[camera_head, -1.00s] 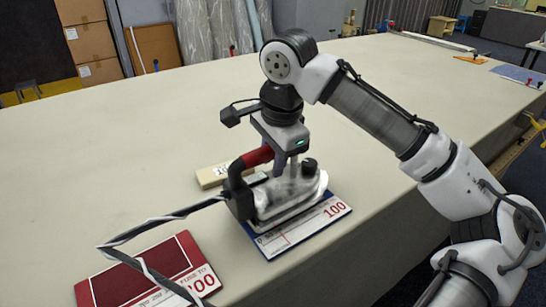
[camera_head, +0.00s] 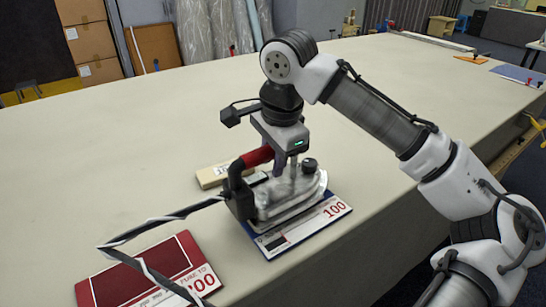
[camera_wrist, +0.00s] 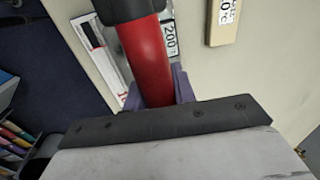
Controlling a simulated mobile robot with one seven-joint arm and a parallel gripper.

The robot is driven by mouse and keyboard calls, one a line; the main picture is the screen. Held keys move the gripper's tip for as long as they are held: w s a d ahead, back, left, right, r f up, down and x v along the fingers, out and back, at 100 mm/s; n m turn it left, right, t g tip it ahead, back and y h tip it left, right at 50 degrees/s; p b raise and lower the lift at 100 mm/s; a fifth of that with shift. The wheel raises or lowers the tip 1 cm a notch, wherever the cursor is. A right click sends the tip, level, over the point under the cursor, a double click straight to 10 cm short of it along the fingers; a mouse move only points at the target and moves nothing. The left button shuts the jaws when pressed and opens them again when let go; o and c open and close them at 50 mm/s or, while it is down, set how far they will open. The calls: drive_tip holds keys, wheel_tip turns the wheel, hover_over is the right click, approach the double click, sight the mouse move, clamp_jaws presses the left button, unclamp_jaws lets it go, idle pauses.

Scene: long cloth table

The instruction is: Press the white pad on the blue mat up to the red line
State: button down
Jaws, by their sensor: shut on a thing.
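A silver iron with a red handle (camera_head: 258,156) and a dark rear end stands on the blue-edged mat (camera_head: 343,213) near the table's front edge. My gripper (camera_head: 275,150) is shut on the red handle from above. In the wrist view, its purple fingers (camera_wrist: 156,92) sit on both sides of the red handle (camera_wrist: 145,50). The mat's front strip shows a red "100" and a bar with a dark part (camera_head: 278,244). The iron covers most of the mat. I cannot make out the white pad apart from the iron, nor the red line clearly.
A dark red mat (camera_head: 127,287) lies at the front left, with a striped cord running above it to the iron. A beige block (camera_head: 211,176) with a label lies behind the iron. The table behind and to the left is clear.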

drive_tip(key=shift+r+p, duration=3.4)
drive_tip(key=shift+r, duration=0.1)
wheel_tip(320, 180, up, 6)
drive_tip(key=p, duration=0.6)
drive_tip(key=shift+r, duration=0.1)
